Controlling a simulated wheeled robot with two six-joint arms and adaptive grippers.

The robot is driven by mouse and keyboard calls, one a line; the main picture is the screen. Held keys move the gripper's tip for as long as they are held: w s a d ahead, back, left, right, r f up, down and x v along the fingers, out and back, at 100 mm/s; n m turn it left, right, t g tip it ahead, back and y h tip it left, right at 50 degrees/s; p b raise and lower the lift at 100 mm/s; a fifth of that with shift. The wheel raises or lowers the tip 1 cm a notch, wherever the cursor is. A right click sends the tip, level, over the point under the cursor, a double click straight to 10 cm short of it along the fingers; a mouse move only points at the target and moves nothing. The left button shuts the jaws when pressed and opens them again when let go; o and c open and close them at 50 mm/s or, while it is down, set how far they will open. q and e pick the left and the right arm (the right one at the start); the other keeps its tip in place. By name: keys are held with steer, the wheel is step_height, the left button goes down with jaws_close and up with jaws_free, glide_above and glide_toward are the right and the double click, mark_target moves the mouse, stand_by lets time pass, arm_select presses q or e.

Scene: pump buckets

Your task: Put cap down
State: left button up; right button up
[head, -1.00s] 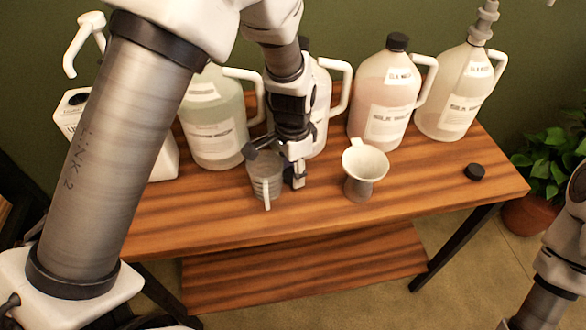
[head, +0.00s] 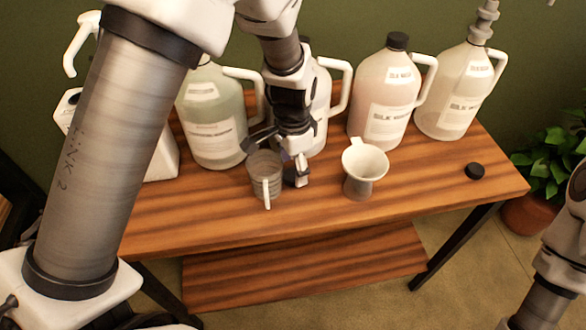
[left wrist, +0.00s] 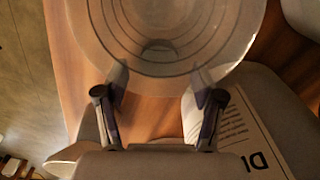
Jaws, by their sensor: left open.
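A black cap (head: 474,171) lies flat on the right end of the wooden table, apart from everything else. My left gripper (head: 280,160) is open, low over the table just behind a clear measuring cup (head: 264,174). In the left wrist view my open fingers (left wrist: 160,102) stand at the near side of the round clear cup (left wrist: 160,20), with nothing clearly held between them. A small dark shape shows through the cup there; I cannot tell what it is. My right arm shows at the right edge, but its gripper is out of view.
A white funnel-like cup (head: 364,170) stands right of my left gripper. Large jugs, including a pink one with a black cap (head: 384,100) and a pale one with a pump (head: 458,95), line the back. The front right tabletop is clear.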

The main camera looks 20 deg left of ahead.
mark_target(293, 174)
arm_select(q)
step_height(293, 174, up, 11)
stand_by(0.5)
